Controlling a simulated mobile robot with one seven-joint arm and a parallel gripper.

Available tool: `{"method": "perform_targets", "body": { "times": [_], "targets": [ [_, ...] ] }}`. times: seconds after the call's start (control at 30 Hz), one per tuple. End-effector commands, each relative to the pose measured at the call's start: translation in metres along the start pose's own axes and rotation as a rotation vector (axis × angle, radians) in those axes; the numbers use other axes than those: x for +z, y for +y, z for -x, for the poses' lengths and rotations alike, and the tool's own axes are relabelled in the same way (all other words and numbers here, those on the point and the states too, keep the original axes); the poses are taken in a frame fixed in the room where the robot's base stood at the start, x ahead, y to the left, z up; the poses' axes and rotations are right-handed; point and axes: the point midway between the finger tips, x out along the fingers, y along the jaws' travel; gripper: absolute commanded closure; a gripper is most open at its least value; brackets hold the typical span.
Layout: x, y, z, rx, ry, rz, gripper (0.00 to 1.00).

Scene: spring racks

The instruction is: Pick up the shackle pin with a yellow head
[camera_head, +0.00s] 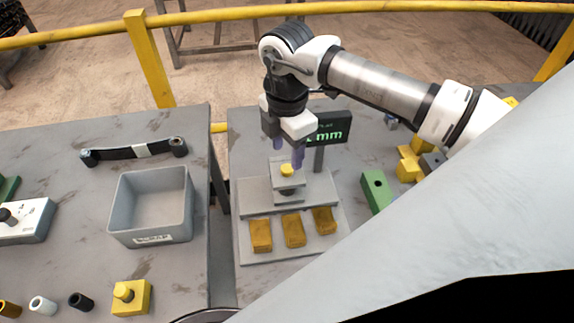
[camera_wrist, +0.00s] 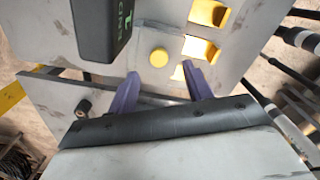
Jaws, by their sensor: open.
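The shackle pin's round yellow head (camera_head: 287,170) sits on a small grey fixture (camera_head: 277,186) on the right-hand table. It also shows in the wrist view as a yellow disc (camera_wrist: 158,57). The pin's shank is hidden from both views. My gripper (camera_head: 288,150) points down just above the yellow head. In the wrist view, its purple fingers (camera_wrist: 160,72) are apart and empty, and the head appears just beyond the gap between their tips.
A display reading "mm" (camera_head: 334,130) stands close behind my gripper. Several yellow blocks (camera_head: 293,230) lie in front of the fixture. A green block (camera_head: 377,190) is to the right. The left table holds a grey bin (camera_head: 120,205) and a yellow block with a knob (camera_head: 131,298).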

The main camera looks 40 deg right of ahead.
Motion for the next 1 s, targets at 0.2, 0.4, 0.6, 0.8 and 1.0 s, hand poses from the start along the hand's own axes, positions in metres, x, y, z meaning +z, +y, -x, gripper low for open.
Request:
{"method": "perform_targets", "body": {
  "times": [0.2,0.4,0.6,0.8,1.0],
  "targets": [
    [-0.001,0.001,-0.035,-0.001,0.002,0.002,0.50],
    [0.000,0.001,-0.040,-0.001,0.000,0.001,0.50],
    [0.000,0.001,-0.040,-0.001,0.001,0.001,0.50],
    [0.000,0.001,-0.041,-0.001,0.001,0.001,0.50],
    [0.000,0.001,-0.042,-0.001,0.001,0.001,0.50]
  ]
}}
